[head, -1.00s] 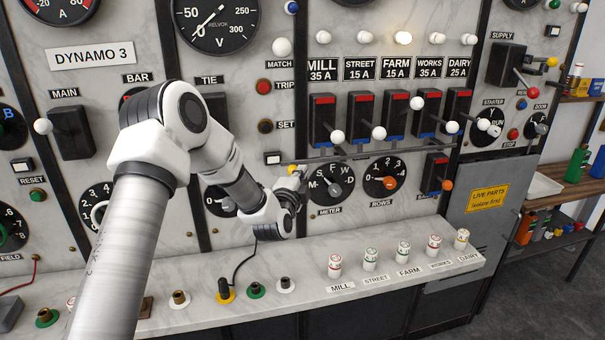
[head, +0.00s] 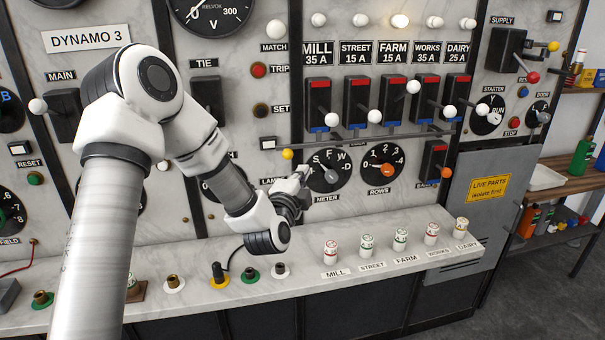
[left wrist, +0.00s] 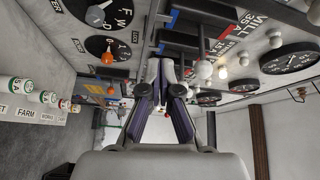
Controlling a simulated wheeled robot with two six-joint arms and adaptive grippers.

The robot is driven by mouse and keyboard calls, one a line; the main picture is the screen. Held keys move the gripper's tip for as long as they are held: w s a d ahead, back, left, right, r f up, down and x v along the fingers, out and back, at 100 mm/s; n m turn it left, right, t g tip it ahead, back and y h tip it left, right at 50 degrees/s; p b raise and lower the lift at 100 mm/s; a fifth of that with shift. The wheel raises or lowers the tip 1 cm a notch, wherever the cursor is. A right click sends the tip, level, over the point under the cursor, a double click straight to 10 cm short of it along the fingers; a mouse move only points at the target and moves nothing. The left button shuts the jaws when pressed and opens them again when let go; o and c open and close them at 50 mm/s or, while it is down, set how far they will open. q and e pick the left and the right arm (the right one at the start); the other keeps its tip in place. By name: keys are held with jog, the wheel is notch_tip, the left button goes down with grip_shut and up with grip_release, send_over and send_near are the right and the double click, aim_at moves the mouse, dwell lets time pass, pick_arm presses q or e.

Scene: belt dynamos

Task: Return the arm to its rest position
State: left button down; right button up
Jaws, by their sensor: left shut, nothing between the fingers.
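My left arm comes in from the left across the switchboard, bent at a high elbow. Its gripper (head: 303,176) is in front of the panel, just left of the METER dial (head: 328,171), with the fingers pointing right. The fingers are shut and empty. In the left wrist view the closed fingers (left wrist: 164,75) point along the panel, with nothing held between them. I cannot tell the exact gap between gripper and panel. My right gripper is not in view.
A horizontal rail (head: 370,138) runs below the lever switches, with a yellow knob (head: 287,154) at its left end. The marble ledge (head: 330,290) carries several terminals and labelled white fuses. A grey cabinet (head: 478,215) and a shelf (head: 575,180) stand at the right.

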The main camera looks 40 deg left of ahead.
pick_arm(q)
jog(key=s+d+f+m+g+h+b, duration=0.1)
jog(key=s+d+f+m+g+h, duration=0.25)
jog(key=f, duration=1.25)
jog(key=s+d+f+n+g+h, duration=0.15)
jog(key=s+d+f+g, duration=0.4)
jog(key=f, duration=0.95)
jog(key=s+d+f+n+g, duration=0.2)
jog(key=s+f+n+g, duration=0.1)
jog(key=s, duration=0.6)
jog(key=s+d+f+n+g, duration=0.3)
jog(key=s+f+n, duration=0.2)
jog(key=s+n, duration=0.2)
jog(key=s+d+f+n+g+h, duration=0.1)
jog(key=s+f+n, duration=0.3)
jog(key=s, duration=0.6)
jog(key=shift+s+d+n+g, duration=0.35)
jog(key=shift+d+n+g, duration=0.05)
jog(key=shift+d+g, duration=0.5)
